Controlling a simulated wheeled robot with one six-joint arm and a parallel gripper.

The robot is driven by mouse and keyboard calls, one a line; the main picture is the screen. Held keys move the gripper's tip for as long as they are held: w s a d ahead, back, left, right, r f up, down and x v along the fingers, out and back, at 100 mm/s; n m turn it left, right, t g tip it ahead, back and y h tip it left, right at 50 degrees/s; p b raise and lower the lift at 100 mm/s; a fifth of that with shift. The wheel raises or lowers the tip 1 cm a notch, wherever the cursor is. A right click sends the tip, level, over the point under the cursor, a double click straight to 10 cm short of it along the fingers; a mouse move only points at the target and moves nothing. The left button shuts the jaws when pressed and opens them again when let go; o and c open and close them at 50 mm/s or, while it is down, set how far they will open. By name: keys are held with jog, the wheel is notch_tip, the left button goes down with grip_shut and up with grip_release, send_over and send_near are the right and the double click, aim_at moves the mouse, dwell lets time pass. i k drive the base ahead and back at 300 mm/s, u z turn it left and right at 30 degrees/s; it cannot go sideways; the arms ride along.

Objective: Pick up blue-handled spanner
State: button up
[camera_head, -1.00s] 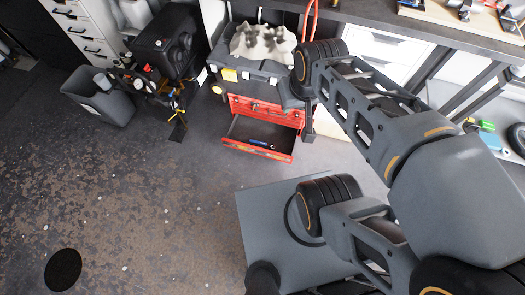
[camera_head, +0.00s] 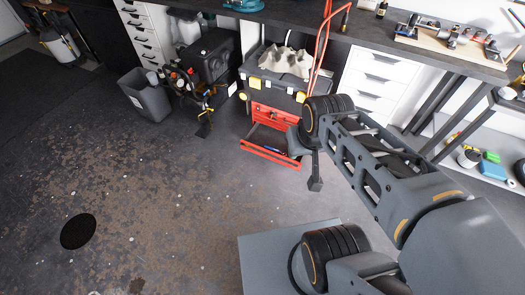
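A small blue object, likely the blue-handled spanner (camera_head: 271,149), lies in the open bottom drawer of a red tool chest (camera_head: 272,117). It is too small to make out clearly. My gripper (camera_head: 315,186) hangs down from my wrist, to the right of the drawer in the picture and apart from the spanner. Its fingers are too small and dark to tell whether they are open or shut. My arm covers the area right of the chest.
A grey bin (camera_head: 148,98) and a black canister (camera_head: 211,58) stand to the left. White drawers (camera_head: 375,75) are behind my arm. The floor in front of the chest is clear.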

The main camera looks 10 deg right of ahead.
aim_at(275, 151)
jog(key=u, duration=0.75)
jog(key=i, duration=1.6)
jog(key=z, duration=0.65)
jog(key=i, duration=0.55)
jog(key=z, duration=0.45)
